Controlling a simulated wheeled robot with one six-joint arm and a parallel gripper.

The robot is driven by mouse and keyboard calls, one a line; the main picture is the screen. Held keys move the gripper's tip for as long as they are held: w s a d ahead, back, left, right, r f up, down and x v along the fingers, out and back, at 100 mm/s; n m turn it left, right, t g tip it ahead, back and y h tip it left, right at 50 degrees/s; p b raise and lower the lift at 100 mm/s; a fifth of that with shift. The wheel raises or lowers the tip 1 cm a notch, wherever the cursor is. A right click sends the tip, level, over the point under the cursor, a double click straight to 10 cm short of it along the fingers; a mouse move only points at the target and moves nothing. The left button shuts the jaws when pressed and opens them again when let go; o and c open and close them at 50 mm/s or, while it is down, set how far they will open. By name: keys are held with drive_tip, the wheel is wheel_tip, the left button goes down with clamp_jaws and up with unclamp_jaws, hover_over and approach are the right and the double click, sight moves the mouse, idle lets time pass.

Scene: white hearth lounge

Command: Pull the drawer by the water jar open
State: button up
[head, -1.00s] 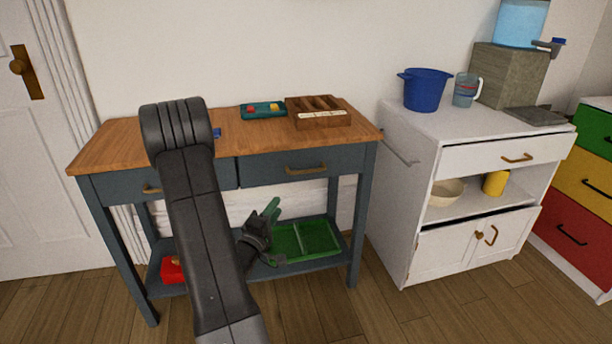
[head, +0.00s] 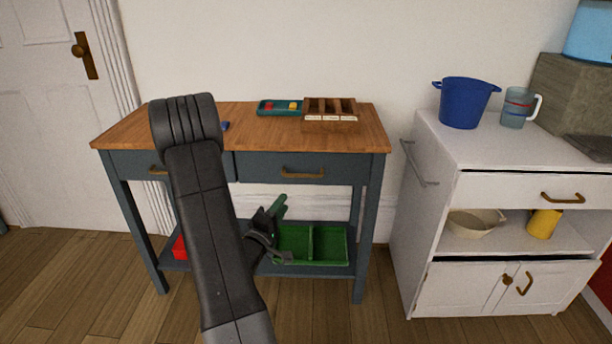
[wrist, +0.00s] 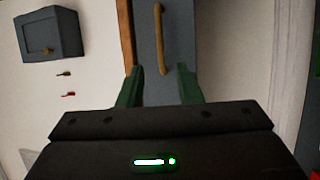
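The water jar (head: 592,32) is light blue and stands on a grey block at the upper right of the head view, cut off by the frame edge. Below it, the white cabinet has a white drawer (head: 500,188) with a brass handle (head: 563,197); it looks shut. My gripper (head: 284,228) is in front of the blue-grey table, left of the cabinet and well apart from that drawer. In the wrist view its two green fingers (wrist: 161,82) are spread with nothing between them. A blue-grey drawer front with a brass handle (wrist: 162,40) shows beyond them.
The blue-grey table (head: 130,130) with a wooden top has two shut drawers and a lower shelf with a green tray (head: 330,246). The white cabinet (head: 440,225) holds a bowl (head: 472,222) and a yellow cup (head: 543,224). Wooden floor between table and cabinet is clear.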

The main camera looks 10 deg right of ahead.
sight(302, 176)
drive_tip(key=b+x, duration=0.1)
drive_tip(key=x, duration=1.2)
drive_tip(key=shift+w+d+r+b, duration=0.1)
drive_tip(key=shift+w+d+b, duration=0.15)
drive_tip(key=shift+b, duration=0.05)
drive_tip(key=shift+c, duration=0.2)
clamp_jaws()
